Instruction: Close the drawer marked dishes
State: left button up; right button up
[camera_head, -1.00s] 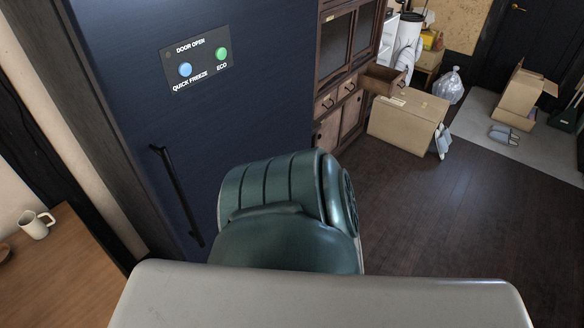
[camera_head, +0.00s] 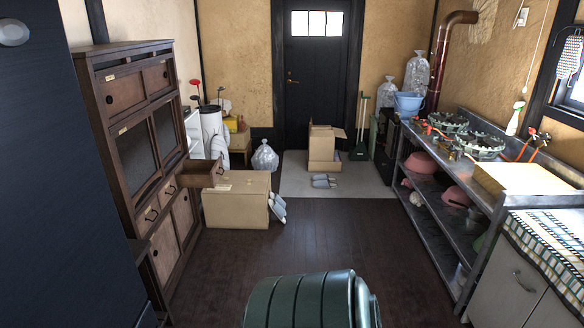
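A tall brown wooden cabinet (camera_head: 143,160) stands on the left, beyond the dark blue fridge. One small drawer (camera_head: 203,172) near its far end is pulled out over the floor. Shut drawers with dark handles (camera_head: 153,212) sit in the same row nearer to me. Small pale labels show on the cabinet (camera_head: 110,77), but I cannot read the word dishes on any of them. Neither of my grippers is in view. Only a green rounded part of my own body shows at the bottom.
The dark wooden floor (camera_head: 290,255) ahead is clear. A metal shelf counter (camera_head: 462,190) runs along the right. The fridge (camera_head: 65,200) edges the left.

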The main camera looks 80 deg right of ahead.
aim_at(192, 173)
jog(key=l+z, duration=0.35)
jog(key=i+l+z, duration=0.15)
jog(key=l+z, duration=0.15)
jog(key=i+l+z, duration=0.15)
jog(key=l+z, duration=0.2)
jog(key=l, duration=0.15)
jog(key=i+l+z, duration=0.15)
jog(key=l+z, duration=0.2)
jog(key=i+l+z, duration=0.2)
jog(key=z, duration=0.15)
